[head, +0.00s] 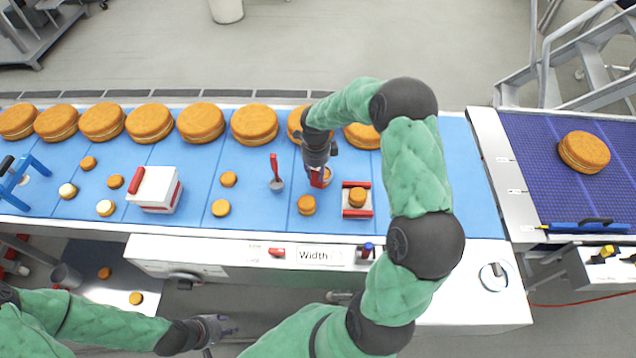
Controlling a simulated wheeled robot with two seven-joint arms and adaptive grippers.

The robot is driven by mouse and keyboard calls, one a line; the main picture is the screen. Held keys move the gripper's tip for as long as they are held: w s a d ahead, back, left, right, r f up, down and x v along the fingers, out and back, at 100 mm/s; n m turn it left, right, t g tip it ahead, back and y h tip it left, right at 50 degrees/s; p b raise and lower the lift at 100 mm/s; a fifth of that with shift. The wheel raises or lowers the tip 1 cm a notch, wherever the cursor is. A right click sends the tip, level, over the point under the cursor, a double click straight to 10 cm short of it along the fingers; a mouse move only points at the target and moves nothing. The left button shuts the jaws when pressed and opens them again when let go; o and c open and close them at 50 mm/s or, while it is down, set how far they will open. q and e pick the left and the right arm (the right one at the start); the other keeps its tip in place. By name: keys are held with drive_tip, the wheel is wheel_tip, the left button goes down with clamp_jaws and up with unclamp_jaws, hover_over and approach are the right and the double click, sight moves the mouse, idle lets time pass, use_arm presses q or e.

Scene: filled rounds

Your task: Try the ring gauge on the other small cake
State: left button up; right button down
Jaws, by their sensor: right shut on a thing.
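My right gripper (320,165) is over the blue belt, shut on a red-handled piece (317,181), likely the ring gauge. It is right at a small orange-brown cake (327,174), mostly hidden by the gripper. I cannot tell whether a ring is around that cake. Another small cake (306,205) lies on the belt just in front. A third small cake (357,197) sits in a white holder with red bars (357,212). A red-handled tool with a grey round end (276,184) lies to the left. My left gripper (228,328) is low in front of the white bench; its fingers are unclear.
Several large filled cakes (201,122) line the belt's far side. A white block with a red handle (156,190) and several small cakes (220,208) are on the left. A white ledge with a "Width" label (320,256) runs along the front. A large cake (584,151) lies on the right conveyor.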

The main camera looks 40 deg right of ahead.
drive_tip(key=shift+r+p, duration=1.05)
drive_tip(key=shift+r, duration=1.8)
